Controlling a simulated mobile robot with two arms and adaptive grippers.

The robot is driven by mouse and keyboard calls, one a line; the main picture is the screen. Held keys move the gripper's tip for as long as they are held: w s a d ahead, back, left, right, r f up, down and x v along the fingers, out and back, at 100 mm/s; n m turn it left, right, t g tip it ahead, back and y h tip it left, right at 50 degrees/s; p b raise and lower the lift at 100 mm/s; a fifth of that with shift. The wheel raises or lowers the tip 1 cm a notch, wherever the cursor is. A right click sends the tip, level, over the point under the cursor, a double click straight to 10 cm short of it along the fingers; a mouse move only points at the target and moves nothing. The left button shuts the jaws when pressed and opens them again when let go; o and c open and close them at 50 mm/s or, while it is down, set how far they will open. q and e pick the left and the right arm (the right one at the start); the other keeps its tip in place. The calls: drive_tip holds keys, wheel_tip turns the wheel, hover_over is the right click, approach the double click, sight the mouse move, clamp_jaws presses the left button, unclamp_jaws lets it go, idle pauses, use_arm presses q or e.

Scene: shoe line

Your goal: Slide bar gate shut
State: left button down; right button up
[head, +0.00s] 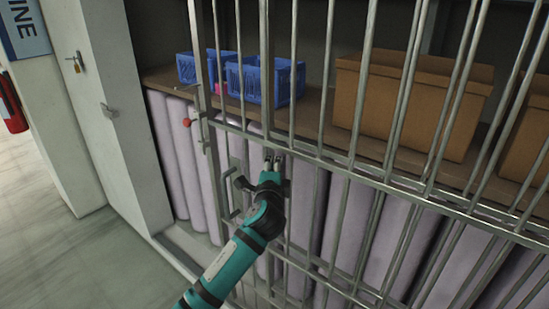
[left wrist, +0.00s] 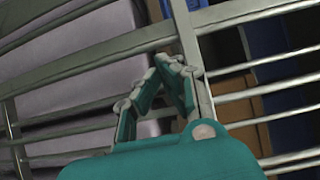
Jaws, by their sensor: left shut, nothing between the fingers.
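The grey bar gate (head: 265,60) fills the middle and right of the head view. Its leading post (head: 201,75) stands to the right of the white wall post (head: 113,108), with a gap between them. My left gripper (head: 272,160) is shut and empty at the bars, just below the crossbar and right of the handle. In the left wrist view its fingertips (left wrist: 172,66) lie close to the bars (left wrist: 105,48); contact cannot be told. My right gripper is not in view.
Behind the gate, a wooden shelf (head: 315,122) holds blue crates (head: 268,84) and cardboard boxes (head: 408,105). Pale lilac rolls (head: 345,215) stand below it. A hasp (head: 109,111) and a padlock (head: 77,66) are on the left wall. The floor at left is clear.

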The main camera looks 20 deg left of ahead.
use_arm(q)
drive_tip(key=shift+x, duration=1.05)
